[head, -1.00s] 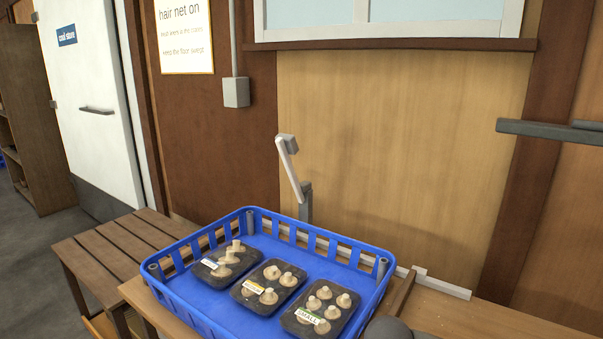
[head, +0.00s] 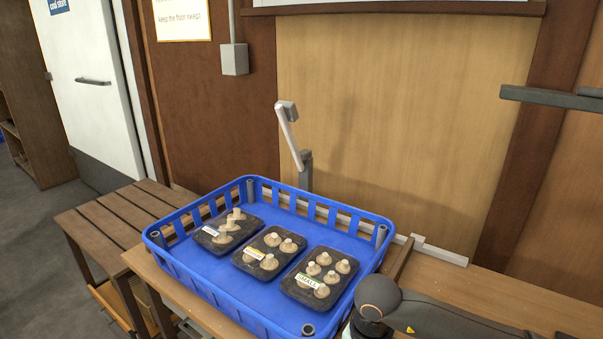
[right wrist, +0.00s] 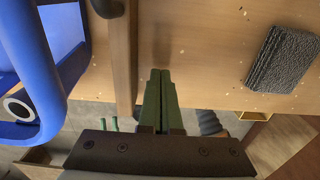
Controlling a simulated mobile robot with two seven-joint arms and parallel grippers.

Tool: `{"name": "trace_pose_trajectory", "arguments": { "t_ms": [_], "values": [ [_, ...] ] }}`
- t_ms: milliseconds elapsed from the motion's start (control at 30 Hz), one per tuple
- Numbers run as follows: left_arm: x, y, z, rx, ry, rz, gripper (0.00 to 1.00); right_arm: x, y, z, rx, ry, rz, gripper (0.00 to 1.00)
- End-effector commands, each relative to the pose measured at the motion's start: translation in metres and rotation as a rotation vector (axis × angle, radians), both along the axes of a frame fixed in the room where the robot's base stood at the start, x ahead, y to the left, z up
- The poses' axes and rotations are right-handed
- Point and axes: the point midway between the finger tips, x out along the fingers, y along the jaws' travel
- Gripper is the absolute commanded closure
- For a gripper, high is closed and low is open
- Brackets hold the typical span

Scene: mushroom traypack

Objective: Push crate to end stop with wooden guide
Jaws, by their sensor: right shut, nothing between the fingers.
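The blue crate (head: 215,290) sits on the wooden table and holds three black trays of mushrooms. A wooden bar (head: 402,258), which looks like the wooden guide, lies just right of the crate; most of it is hidden behind my right arm. In the right wrist view the bar (right wrist: 122,60) stands between the crate (right wrist: 45,85) and my right gripper (right wrist: 160,75). The gripper is shut and empty, close to the bar's right side; I cannot tell whether they touch. My left gripper is not in view. I cannot clearly identify the end stop.
A white rail (head: 445,254) with a small block runs along the table's back. A grey post with a white lever (head: 290,135) stands behind the crate. A slatted bench (head: 120,225) is at left. A dark rough pad (right wrist: 283,58) lies right of my gripper.

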Motion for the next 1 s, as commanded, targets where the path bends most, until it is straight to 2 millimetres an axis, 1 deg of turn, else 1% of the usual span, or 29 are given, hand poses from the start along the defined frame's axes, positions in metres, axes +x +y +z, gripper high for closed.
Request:
{"name": "trace_pose_trajectory", "arguments": {
  "t_ms": [100,1000],
  "values": [
    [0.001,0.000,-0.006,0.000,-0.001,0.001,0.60,0.006,0.009,-0.001,0.001,-0.001,0.001,1.00],
    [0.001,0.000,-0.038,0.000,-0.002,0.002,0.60,0.047,0.069,-0.001,0.003,-0.004,0.000,1.00]
  ]
}}
